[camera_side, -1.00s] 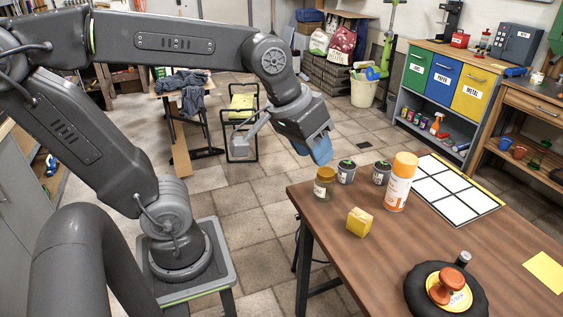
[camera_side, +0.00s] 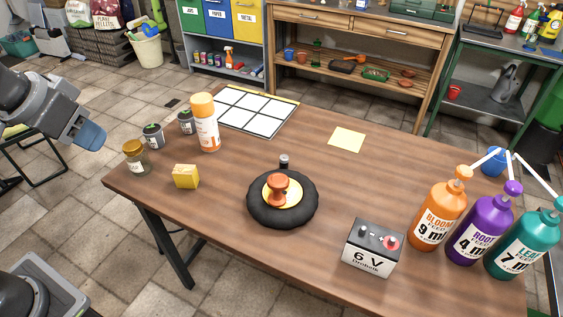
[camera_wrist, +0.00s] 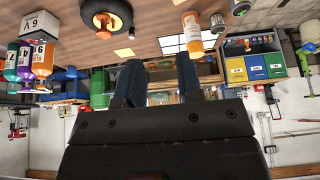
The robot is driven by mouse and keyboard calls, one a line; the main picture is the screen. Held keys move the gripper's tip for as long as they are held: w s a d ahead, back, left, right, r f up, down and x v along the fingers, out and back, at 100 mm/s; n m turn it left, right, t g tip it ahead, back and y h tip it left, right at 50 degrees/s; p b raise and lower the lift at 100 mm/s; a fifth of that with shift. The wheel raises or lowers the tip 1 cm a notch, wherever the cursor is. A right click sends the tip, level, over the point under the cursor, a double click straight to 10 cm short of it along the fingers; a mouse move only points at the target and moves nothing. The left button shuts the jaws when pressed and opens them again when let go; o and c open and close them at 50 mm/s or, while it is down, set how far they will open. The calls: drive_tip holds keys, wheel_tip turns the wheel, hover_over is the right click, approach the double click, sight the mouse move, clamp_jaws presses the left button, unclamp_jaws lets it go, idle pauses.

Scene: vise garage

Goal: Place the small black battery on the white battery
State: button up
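The white battery (camera_side: 372,248), a box marked 6 V with a black top and a red terminal, stands near the table's front edge, right of the cushion. It also shows at the upper left of the wrist view (camera_wrist: 40,24). My gripper (camera_side: 90,137) is off the table's left end, far from both batteries. In the wrist view its two fingers (camera_wrist: 160,82) are apart, with nothing between them.
Pump bottles (camera_side: 437,215) stand at the right. A white grid panel (camera_side: 243,110) lies behind.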

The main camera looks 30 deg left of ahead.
drive_tip(key=w+d, duration=0.3)
drive_tip(key=w, duration=0.8)
hover_over(284, 158)
drive_tip(key=s, duration=0.5)
wheel_tip(284, 158, down, 17)
drive_tip(key=shift+g+y, duration=0.3)
drive_tip(key=shift+g, duration=0.1)
drive_tip(key=x, duration=0.9)
drive_tip(key=shift+d, duration=0.2)
drive_tip(key=shift+x, duration=3.05)
drive_tip(key=shift+s, duration=0.15)
drive_tip(key=shift+d, duration=0.1)
clamp_jaws()
